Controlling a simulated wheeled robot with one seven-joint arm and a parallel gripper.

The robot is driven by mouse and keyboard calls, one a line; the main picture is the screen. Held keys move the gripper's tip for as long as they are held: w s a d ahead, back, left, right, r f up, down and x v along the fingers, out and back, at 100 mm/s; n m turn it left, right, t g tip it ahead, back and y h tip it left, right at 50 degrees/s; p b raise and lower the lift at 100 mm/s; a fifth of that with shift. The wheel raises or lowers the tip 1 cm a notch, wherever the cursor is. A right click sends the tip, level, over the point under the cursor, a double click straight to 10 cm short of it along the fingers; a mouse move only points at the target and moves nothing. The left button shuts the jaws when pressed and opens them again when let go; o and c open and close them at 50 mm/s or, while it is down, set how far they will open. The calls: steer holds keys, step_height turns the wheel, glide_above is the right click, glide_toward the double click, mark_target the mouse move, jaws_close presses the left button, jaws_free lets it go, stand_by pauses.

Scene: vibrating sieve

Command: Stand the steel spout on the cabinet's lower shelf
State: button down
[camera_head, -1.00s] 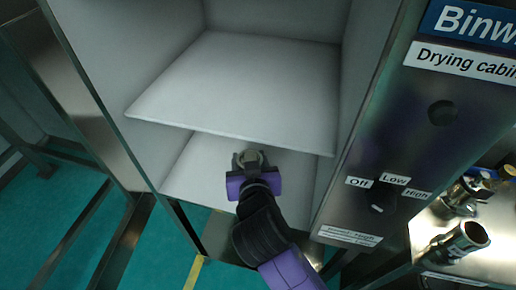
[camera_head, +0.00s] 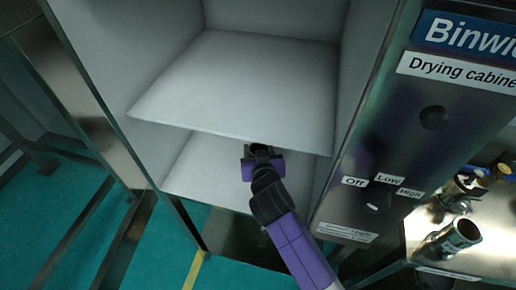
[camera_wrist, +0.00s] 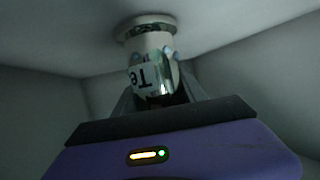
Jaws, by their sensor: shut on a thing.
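My gripper (camera_head: 260,150) reaches into the lower compartment of the drying cabinet (camera_head: 385,120), over the lower shelf (camera_head: 205,178). The upper shelf's front edge hides what lies beyond the gripper in the head view. In the wrist view my gripper (camera_wrist: 155,98) is shut on the steel spout (camera_wrist: 150,45), a shiny short tube with a wider round flange and a white label reading "Te", seen upside down. The flange is close to a pale cabinet surface at the top of the picture; I cannot tell whether it touches.
The upper shelf (camera_head: 240,90) is empty and overhangs my gripper. The cabinet's side walls stand left and right. The control panel has a knob (camera_head: 377,200). A metal bench (camera_head: 480,262) at the right holds other metal fittings (camera_head: 452,240).

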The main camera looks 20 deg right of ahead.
steer(key=shift+w, duration=0.1)
steer(key=shift+f, duration=0.1)
steer(key=c, duration=0.6)
jaws_free()
steer(key=shift+c, duration=0.2)
steer(key=v, duration=1.2)
steer(key=shift+b, duration=0.4)
